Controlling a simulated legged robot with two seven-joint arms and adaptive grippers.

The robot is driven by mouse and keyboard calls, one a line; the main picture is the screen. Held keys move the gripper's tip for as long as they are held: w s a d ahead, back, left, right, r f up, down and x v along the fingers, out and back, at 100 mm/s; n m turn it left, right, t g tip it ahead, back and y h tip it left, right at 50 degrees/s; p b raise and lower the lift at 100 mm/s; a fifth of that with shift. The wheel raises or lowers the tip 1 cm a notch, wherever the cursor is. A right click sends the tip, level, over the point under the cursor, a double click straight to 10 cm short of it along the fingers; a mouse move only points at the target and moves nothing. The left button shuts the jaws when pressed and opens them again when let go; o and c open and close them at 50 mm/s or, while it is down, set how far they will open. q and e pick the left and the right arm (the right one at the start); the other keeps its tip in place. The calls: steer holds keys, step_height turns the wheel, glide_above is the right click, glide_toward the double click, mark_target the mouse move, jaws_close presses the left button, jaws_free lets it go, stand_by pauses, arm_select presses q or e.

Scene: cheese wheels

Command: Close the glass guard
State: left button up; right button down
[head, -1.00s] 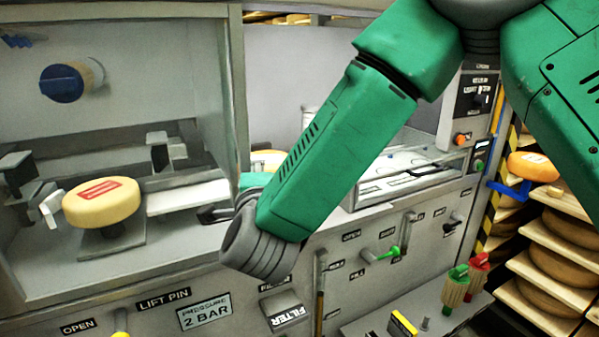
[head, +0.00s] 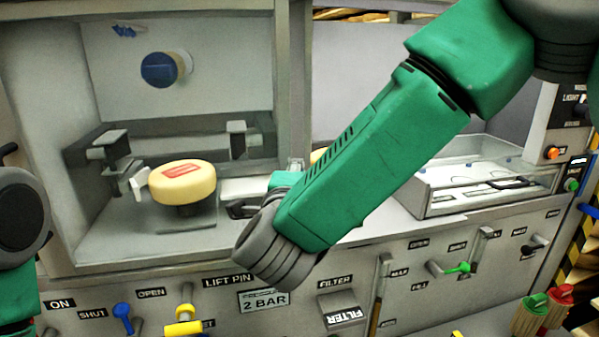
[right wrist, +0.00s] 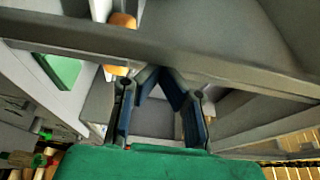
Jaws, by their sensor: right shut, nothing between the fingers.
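I cannot clearly make out the glass guard's pane in either view. In the head view, the open-looking chamber (head: 110,65) on the left has a pale metal frame. My right arm crosses the middle of the head view, and my right gripper (head: 240,209) is partly hidden behind its wrist, at the chamber's lower right edge. In the right wrist view its dark fingers (right wrist: 160,76) meet, shut and empty, close to a long grey bar (right wrist: 215,62). I cannot tell whether they touch it. Part of my left arm shows at the left edge; its gripper is out of view.
A yellow cheese wheel (head: 183,182) with a red label sits on a stand in the chamber, beside grey clamps (head: 112,152). Handles, including a yellow one (head: 183,322), stick out of the front panel. A clear-sided tray (head: 480,190) stands right.

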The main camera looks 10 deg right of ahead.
steer(key=a+v, duration=0.1)
steer(key=v, duration=1)
steer(key=s+d+f+n+g+y, duration=0.25)
steer(key=f+n, duration=0.25)
steer(key=f, duration=0.5)
steer(key=s+d+f+n+g+y, duration=0.1)
steer(key=d+f+n+g, duration=0.25)
steer(key=f, duration=0.65)
steer(key=s+d+f+n+g+y, duration=0.2)
steer(key=d+f+n, duration=0.25)
steer(key=f, duration=0.65)
steer(key=s+d+f+n+g, duration=0.4)
steer(key=s+d+f, duration=0.2)
steer(key=s, duration=0.4)
steer(key=s+d+f+n+g, duration=0.4)
steer(key=s+d+f, duration=0.1)
steer(key=s, duration=0.6)
steer(key=shift+d+f+n+g+h, duration=0.3)
steer(key=shift+d+f+g+h, duration=0.15)
steer(key=shift+d, duration=0.45)
